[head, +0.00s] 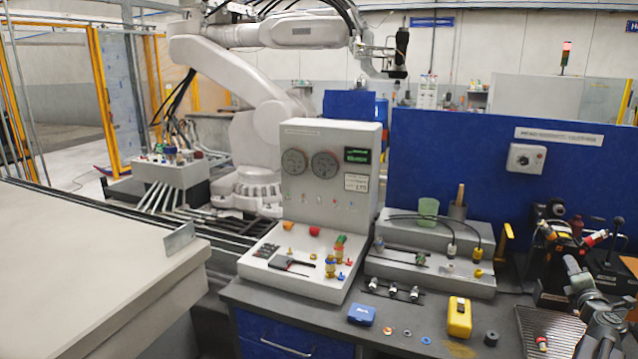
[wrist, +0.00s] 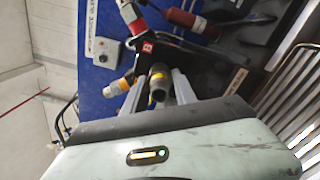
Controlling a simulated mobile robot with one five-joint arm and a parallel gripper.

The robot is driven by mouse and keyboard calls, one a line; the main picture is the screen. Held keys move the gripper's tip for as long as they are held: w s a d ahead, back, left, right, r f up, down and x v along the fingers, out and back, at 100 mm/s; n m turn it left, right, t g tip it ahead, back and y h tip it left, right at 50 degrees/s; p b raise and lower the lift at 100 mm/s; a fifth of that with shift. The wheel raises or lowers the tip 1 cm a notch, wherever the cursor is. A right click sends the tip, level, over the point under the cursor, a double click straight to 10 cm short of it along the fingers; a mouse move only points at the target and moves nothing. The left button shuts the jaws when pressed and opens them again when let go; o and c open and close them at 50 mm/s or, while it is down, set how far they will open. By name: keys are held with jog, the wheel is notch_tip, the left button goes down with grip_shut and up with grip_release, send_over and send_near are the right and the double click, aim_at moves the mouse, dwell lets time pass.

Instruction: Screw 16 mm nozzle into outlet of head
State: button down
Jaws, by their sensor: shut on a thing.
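My gripper (head: 572,266) is at the right end of the bench in the head view, at the tip of my grey arm, close to a black fixture (head: 553,270). In the wrist view my gripper (wrist: 159,76) has its two grey fingers around a short grey-brown cylinder with a yellow band (wrist: 158,90), which looks like the nozzle. Beyond it is a dark assembly with a red block marked with a letter (wrist: 147,47); this looks like the head. Its outlet is hidden behind the held piece, and I cannot tell whether the two touch.
An orange-and-white connector (wrist: 115,88) sticks out left of the fingers in the wrist view. A red-and-orange fitting (head: 597,238) is above my gripper in the head view. A ribbed tray (head: 548,330), a yellow meter (head: 459,318) and a blue box (head: 361,315) lie on the bench.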

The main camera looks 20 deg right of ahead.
jog(key=m, duration=0.2)
jog(key=shift+m, duration=0.4)
jog(key=c, duration=0.9)
grip_release()
jog(key=shift+w, duration=0.1)
jog(key=shift+c, duration=1.4)
jog(key=shift+s, duration=0.25)
